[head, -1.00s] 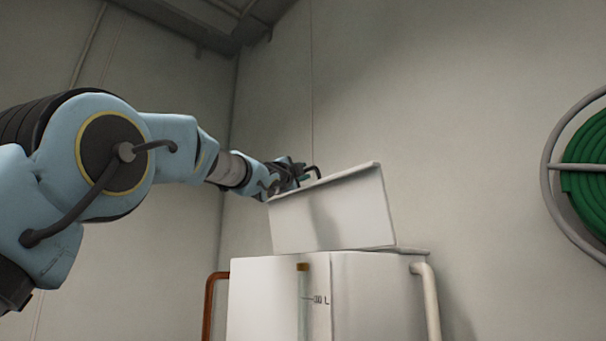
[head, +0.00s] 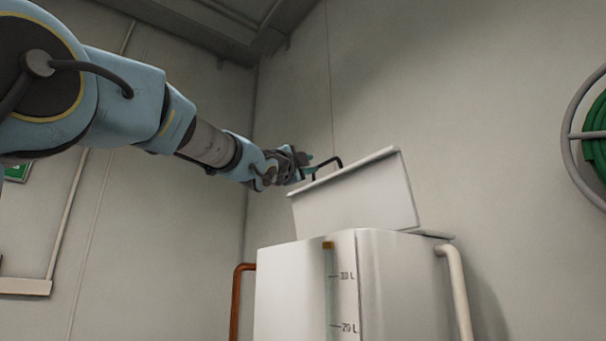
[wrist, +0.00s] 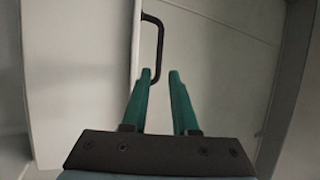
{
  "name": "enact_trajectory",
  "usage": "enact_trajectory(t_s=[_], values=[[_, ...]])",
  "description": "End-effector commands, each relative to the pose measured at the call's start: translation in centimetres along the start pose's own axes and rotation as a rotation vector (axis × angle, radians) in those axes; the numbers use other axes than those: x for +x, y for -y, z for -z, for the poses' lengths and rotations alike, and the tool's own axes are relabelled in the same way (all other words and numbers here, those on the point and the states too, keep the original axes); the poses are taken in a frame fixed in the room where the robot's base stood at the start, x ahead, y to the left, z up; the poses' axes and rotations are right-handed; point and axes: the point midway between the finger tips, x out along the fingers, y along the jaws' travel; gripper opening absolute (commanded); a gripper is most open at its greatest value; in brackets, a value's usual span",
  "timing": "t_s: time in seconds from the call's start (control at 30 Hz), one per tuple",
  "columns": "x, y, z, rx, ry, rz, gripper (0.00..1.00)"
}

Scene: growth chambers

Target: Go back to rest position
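My gripper (head: 308,167) is at the end of my outstretched arm, close to the raised lid (head: 355,197) of a white tank (head: 300,290). In the head view the handle (head: 327,168) stands on the upper edge of the tilted lid. I cannot tell whether the left fingertip touches the handle.
An orange-brown pipe (head: 241,300) runs at the tank's left and a pale pipe (head: 456,290) at its right. A green hose reel (head: 596,135) hangs on the right wall. Bare walls stand behind the tank. The air left of the tank, below my arm, looks clear.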

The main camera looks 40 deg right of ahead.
Motion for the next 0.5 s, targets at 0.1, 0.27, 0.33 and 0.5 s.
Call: enact_trajectory(t_s=[0.1, 0.27, 0.33, 0.5], values=[[0.0, 0.0, 0.0, 0.000, 0.000, 0.000, 0.27], [0.0, -0.1, -0.1, -0.001, 0.001, -0.001, 0.27], [-0.1, -0.5, -0.7, -0.007, 0.014, -0.010, 0.27], [-1.7, -4.3, -6.4, -0.081, 0.134, -0.094, 0.27]])
